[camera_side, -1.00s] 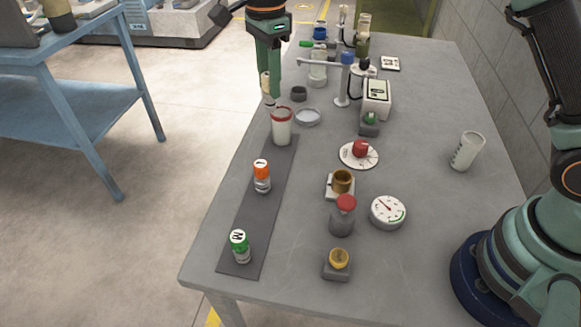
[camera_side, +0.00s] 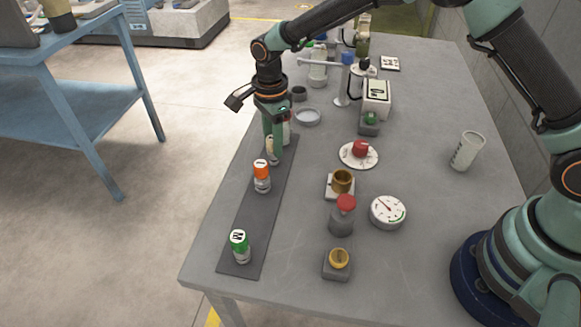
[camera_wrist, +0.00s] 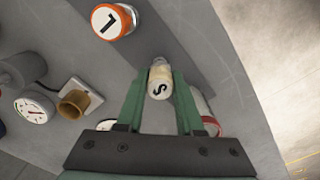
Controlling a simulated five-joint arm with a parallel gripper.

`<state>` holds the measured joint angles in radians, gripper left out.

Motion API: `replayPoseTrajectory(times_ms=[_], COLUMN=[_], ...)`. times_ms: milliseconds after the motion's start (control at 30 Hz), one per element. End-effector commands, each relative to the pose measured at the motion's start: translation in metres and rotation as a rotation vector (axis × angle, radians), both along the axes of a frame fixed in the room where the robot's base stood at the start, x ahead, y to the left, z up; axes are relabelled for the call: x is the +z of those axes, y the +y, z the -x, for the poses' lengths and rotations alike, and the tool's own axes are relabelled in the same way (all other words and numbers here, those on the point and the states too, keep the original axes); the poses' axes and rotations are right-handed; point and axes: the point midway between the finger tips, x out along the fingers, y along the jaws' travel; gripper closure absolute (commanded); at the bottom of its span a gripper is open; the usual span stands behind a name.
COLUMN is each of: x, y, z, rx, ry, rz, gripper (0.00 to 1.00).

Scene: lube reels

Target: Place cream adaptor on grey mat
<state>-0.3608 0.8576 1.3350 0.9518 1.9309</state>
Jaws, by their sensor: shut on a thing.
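The cream adaptor (camera_wrist: 160,75), marked S, is between the fingers of my gripper (camera_wrist: 160,88) in the wrist view. In the side view my gripper (camera_side: 273,143) is shut on the cream adaptor (camera_side: 274,157), which is upright at the far end of the dark grey mat (camera_side: 252,212). I cannot tell whether its base touches the mat. The orange-capped adaptor (camera_side: 262,176) stands on the mat just nearer the camera; its top shows in the wrist view (camera_wrist: 113,20). The green-capped adaptor (camera_side: 240,246) stands at the mat's near end.
A white jar with a red rim (camera_side: 288,133) is close behind my gripper, partly hidden. A brass cup on a block (camera_side: 341,184), a red-capped grey bottle (camera_side: 343,216) and a dial gauge (camera_side: 388,212) stand right of the mat.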

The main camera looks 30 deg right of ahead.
Motion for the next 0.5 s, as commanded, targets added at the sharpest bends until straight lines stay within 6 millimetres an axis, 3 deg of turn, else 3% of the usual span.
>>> replayPoseTrajectory(times_ms=[367,400,467,500], x=[-0.0035,-0.0035,-0.0034,-0.0034], y=[0.0003,0.0002,0.0002,0.0002], z=[-0.0007,-0.0007,-0.0006,-0.0006], rx=[0.000,0.000,0.000,0.000], ry=[-0.003,-0.002,-0.002,-0.002], rz=[-0.001,-0.001,-0.001,-0.001], gripper=[1.00,0.53,0.34,0.34])
